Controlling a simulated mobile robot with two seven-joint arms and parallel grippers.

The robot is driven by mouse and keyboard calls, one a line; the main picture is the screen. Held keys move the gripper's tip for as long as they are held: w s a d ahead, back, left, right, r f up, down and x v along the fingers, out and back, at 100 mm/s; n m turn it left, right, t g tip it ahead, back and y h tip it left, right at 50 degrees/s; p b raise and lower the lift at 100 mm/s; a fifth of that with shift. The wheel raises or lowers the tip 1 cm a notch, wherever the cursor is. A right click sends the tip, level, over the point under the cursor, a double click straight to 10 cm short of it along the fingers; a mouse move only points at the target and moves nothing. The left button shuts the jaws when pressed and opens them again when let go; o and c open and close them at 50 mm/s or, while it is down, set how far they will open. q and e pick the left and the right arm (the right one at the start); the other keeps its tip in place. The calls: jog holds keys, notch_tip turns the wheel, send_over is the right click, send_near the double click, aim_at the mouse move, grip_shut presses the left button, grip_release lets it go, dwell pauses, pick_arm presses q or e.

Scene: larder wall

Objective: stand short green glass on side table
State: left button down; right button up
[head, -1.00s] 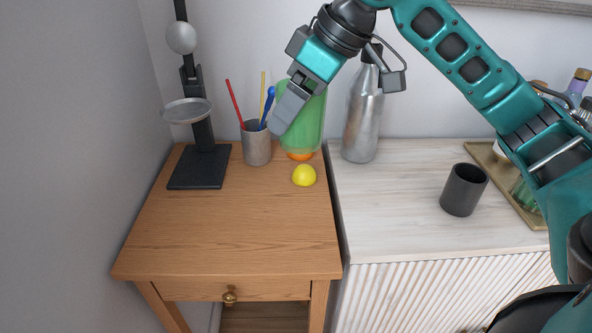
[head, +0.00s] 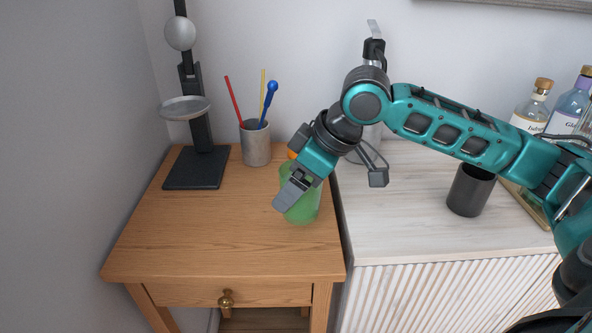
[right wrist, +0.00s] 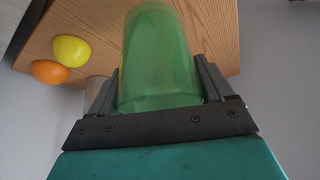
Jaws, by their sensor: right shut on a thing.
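The short green glass (head: 304,208) is see-through and looks about upright at the right side of the wooden side table (head: 215,235). My right gripper (head: 285,199) is shut on it, and its fingers are on both sides of the glass (right wrist: 158,60) in the right wrist view. The glass's base is at or just above the tabletop; I cannot tell whether it touches. My left gripper is not in view.
A yellow ball (right wrist: 71,50) and an orange ball (right wrist: 49,72) lie near the glass. A grey cup with sticks (head: 256,145) and a black stand (head: 197,167) are at the table's back. The table's front left is clear. A dark cup (head: 469,192) stands on the white cabinet.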

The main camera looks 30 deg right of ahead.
notch_tip(320, 180, down, 4)
jog(key=shift+r+b, duration=0.1)
jog(key=shift+b, duration=0.45)
jog(key=shift+f, duration=0.2)
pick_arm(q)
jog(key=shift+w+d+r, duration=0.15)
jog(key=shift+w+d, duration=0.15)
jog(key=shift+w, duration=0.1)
pick_arm(e)
jog(key=o, duration=1.4)
jog(key=shift+f, duration=0.1)
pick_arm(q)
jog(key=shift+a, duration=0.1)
pick_arm(e)
jog(key=shift+o, duration=0.2)
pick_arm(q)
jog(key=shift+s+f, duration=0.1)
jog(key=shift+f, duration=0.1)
